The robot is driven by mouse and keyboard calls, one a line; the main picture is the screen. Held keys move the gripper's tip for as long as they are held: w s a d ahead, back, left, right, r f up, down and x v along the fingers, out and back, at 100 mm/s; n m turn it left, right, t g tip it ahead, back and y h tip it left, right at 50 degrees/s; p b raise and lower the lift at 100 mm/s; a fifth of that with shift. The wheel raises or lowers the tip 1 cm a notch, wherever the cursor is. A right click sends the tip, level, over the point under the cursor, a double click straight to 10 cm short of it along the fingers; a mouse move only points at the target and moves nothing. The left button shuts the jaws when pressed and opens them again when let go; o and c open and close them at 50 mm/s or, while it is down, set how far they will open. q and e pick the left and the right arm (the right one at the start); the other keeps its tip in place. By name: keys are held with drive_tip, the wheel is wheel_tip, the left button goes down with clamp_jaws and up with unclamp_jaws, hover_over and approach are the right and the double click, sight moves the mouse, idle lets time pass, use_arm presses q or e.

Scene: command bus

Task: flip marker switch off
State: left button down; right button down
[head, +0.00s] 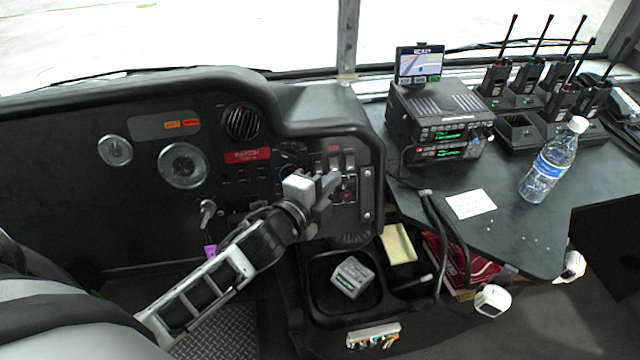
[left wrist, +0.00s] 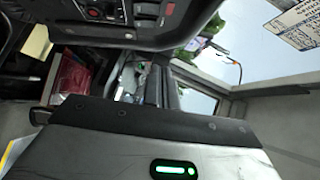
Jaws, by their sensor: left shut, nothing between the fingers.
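The dashboard switch panel (head: 366,180) stands right of the gauges in the head view, with upright levers (head: 349,160) at its top and a red part below them. I cannot read which control is the marker switch, or its position. My left gripper (head: 326,190) is shut and empty at the left side of this panel. Its fingers cover part of the panel, and I cannot tell if they touch it. The left wrist view shows a row of dash controls (left wrist: 118,11) at the top left; the fingertips are not clear there.
A key with a purple tag (head: 210,250) hangs left of my forearm. A console tray (head: 318,296) holding a grey box (head: 352,277) lies below. A radio (head: 440,122), several handheld radios and a water bottle (head: 553,160) stand on the right table (head: 500,235).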

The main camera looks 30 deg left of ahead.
use_arm(q)
drive_tip(key=shift+r+v, duration=0.25)
drive_tip(key=shift+v, duration=1.25)
drive_tip(key=shift+w, duration=0.1)
drive_tip(key=s+d+f+n+g, duration=0.2)
drive_tip(key=s+f+n+g, duration=0.1)
drive_tip(key=s+f+n, duration=0.4)
drive_tip(key=s+d+f+n+g, duration=0.2)
drive_tip(key=s+d+f+n, duration=0.1)
drive_tip(key=s+f+n, duration=0.4)
drive_tip(key=shift+s+d+f+n+g+h, duration=0.2)
drive_tip(key=shift+s+f+n+g+h, duration=0.15)
drive_tip(key=shift+s+n, duration=0.35)
